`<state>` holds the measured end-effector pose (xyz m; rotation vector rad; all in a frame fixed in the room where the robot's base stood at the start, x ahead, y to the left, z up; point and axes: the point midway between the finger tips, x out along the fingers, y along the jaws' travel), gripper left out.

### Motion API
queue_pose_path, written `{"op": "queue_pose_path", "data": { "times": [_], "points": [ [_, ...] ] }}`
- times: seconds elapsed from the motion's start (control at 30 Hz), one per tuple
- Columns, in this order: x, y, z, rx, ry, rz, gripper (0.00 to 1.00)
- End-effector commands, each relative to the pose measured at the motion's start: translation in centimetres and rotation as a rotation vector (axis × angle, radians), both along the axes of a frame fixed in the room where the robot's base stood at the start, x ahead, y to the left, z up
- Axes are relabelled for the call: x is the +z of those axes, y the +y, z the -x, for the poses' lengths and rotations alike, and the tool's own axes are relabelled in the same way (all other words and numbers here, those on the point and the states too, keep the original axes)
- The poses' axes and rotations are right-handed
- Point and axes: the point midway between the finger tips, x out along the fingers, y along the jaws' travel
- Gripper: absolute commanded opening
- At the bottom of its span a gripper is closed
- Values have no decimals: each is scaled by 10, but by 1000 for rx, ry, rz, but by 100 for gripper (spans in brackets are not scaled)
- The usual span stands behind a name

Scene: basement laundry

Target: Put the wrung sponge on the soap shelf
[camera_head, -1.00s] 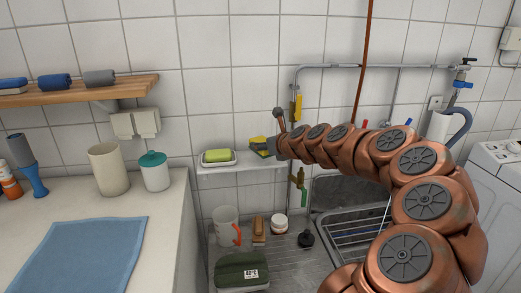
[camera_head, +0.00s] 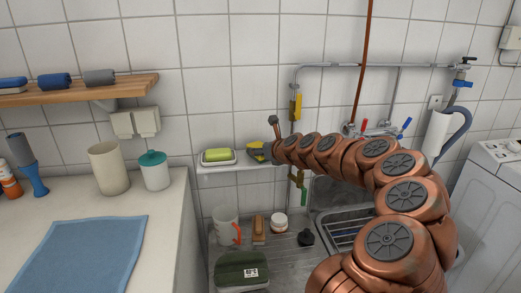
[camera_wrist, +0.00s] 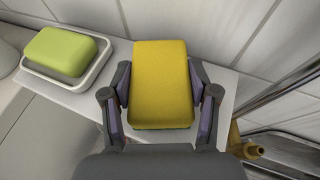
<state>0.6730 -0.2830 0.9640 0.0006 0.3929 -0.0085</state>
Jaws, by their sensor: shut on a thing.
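The sponge is yellow on top with a green underside edge; it shows in the wrist view (camera_wrist: 160,82) and small in the head view (camera_head: 255,154). My gripper (camera_wrist: 160,105) is shut on it, one finger on each long side. The sponge is over the right part of the white soap shelf (camera_head: 225,168), right of the soap dish. The shelf also shows in the wrist view (camera_wrist: 222,80). The sponge's underside is hidden, so I cannot tell whether it touches the shelf. In the head view my gripper (camera_head: 262,153) is partly hidden by my arm.
A green soap bar (camera_head: 217,155) lies in a white dish (camera_head: 214,163) on the left of the shelf. The tiled wall is close behind. A brass tap (camera_wrist: 246,150) and pipes are right of the shelf. A mug (camera_head: 225,223), brush (camera_head: 258,230) and jar (camera_head: 279,223) stand below.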

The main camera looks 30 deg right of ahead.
Motion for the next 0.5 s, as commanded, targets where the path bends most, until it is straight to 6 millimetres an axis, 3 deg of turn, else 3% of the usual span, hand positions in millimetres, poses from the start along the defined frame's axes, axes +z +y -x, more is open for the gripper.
{"op": "queue_pose_path", "data": {
  "times": [0.17, 0.2, 0.43, 0.5],
  "points": [
    [-2, 0, 0, 0, 0, -1, 38],
    [-3, 0, 0, 0, 0, -1, 60],
    [-3, 0, 0, 0, 0, -1, 84],
    [-3, 0, 0, 0, 0, 0, 84]
  ]
}}
